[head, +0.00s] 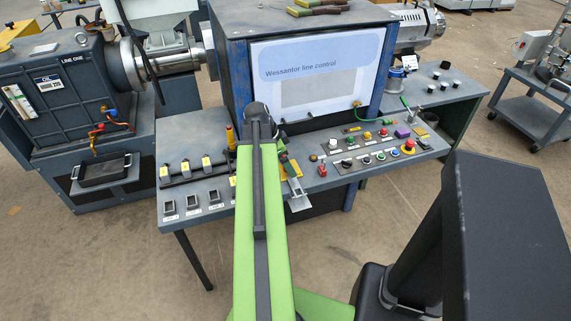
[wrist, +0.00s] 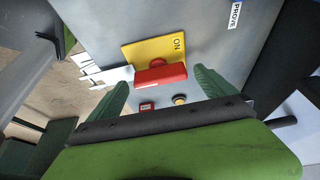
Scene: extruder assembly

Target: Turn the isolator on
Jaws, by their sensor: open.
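The isolator shows in the wrist view as a yellow plate (wrist: 150,52) with a red handle (wrist: 162,75). The red handle lies nearly level across the picture, at the plate's lower edge. My gripper (wrist: 161,80) is open, with one green finger to the left of the handle and one to the right. I see gaps at both sides; contact cannot be told. In the head view my green arm reaches to the desk, and I cannot make out the isolator clearly.
A sloped control desk (head: 375,158) carries several coloured buttons and knobs right of my arm. A screen (head: 318,75) reading "Wessantor line control" stands behind it. In the wrist view a small red-framed part (wrist: 147,106) and a round yellowish button (wrist: 180,99) lie below the handle.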

